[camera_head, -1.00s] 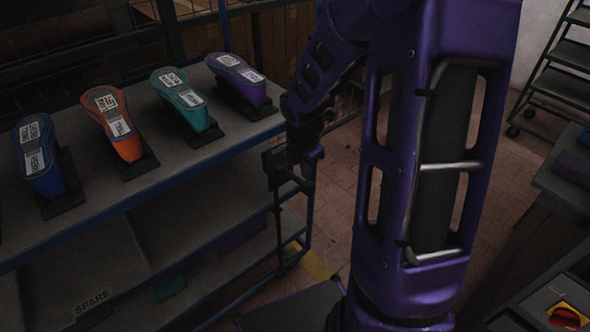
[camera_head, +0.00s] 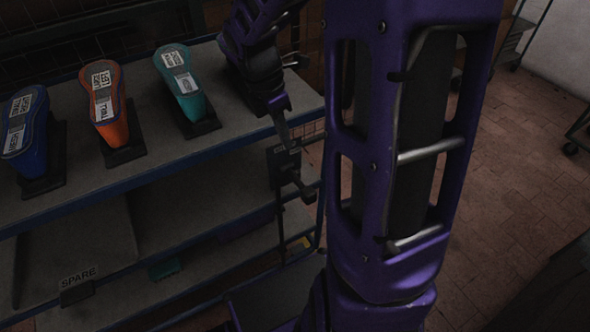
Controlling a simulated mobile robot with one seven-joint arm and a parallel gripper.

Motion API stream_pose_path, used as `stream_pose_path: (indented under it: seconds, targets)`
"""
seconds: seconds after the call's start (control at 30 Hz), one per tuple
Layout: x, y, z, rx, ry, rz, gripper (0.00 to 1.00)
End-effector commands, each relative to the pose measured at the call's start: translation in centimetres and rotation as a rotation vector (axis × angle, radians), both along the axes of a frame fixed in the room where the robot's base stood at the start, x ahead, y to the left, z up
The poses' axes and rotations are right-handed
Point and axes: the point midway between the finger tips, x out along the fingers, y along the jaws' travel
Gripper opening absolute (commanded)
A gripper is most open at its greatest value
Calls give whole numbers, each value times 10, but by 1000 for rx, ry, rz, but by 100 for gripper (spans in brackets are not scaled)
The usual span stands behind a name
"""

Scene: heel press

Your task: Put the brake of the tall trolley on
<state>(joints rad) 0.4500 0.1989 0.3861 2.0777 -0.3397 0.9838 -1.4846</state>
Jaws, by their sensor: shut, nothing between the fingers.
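My gripper (camera_head: 284,134) is shut and empty, its narrow grey fingers pointing down beside the right end of the rack. A black plate with a lever-like part (camera_head: 288,172) is just below the fingertips; I cannot tell whether they touch or whether this is a brake. A trolley-like frame with shelves and castors (camera_head: 512,38) is at the upper right, cut by the edge. Another castor (camera_head: 571,149) shows at the right edge. I cannot tell which is the tall trolley, and I see no clear brake pedal on either.
A blue-edged rack (camera_head: 70,212) holds blue (camera_head: 28,128), orange (camera_head: 108,105) and teal (camera_head: 182,82) shoe-shaped pieces with labels. A SPARE sign (camera_head: 77,283) hangs on a lower shelf. My purple arm hides the centre. Brick floor (camera_head: 520,165) at right is clear.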

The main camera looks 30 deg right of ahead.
Motion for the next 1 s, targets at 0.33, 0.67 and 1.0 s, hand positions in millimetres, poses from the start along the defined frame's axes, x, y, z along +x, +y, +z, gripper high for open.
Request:
stream_pose_path:
  seconds: [0.33,0.67,1.0]
  targets:
    - [-5,-4,-29,3,12,-8,0]
    - [-12,-18,-98,3,11,-7,0]
    - [-15,-26,-134,1,8,-6,0]
